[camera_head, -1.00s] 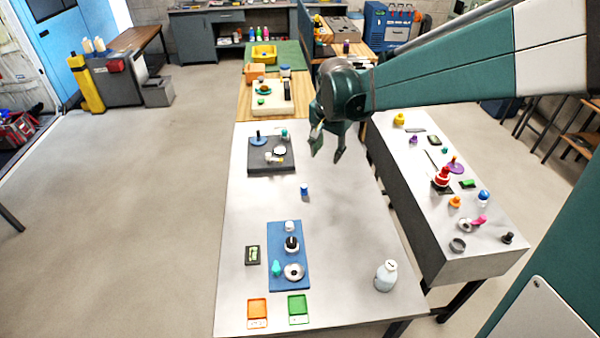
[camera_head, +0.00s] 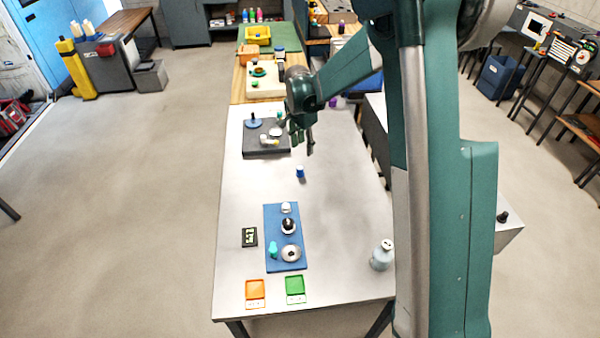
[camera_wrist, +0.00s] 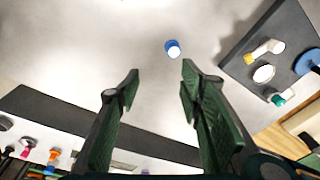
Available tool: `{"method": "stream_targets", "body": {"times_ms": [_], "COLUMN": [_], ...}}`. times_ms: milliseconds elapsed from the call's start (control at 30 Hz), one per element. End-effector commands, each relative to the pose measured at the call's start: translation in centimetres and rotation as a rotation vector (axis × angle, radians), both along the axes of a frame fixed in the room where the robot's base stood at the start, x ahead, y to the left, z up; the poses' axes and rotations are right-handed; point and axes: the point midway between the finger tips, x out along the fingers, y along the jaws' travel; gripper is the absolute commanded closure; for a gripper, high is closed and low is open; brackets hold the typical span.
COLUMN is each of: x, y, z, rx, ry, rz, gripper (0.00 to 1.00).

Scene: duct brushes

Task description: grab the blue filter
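The blue filter, a small blue cylinder with a white top (camera_head: 300,172), stands alone on the pale table between the dark grey mat and the blue mat. It also shows in the wrist view (camera_wrist: 173,48), beyond my fingertips and between their lines. My gripper (camera_head: 304,148) is above the table, a little behind the filter in the head view. In the wrist view my gripper (camera_wrist: 160,80) has its two fingers wide apart with nothing between them. It does not touch the filter.
The dark grey mat (camera_head: 248,155) with several small parts lies left of my gripper. The blue mat (camera_head: 272,262) with several parts lies nearer. The table around the filter is clear.

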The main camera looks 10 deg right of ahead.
Motion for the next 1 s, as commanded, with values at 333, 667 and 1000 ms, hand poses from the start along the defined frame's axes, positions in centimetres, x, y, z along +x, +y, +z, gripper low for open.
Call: {"method": "stream_targets", "body": {"times_ms": [333, 667, 1000], "x": [3.1, 3.9, 3.9], "y": [1.4, 1.9, 1.8], "z": [-6.8, -9.2, -9.3], "rx": [-0.008, -0.013, -0.012], "ry": [0.04, 0.054, 0.053], "rz": [-0.111, -0.15, -0.151], "gripper": [0.63, 0.63, 0.63]}}
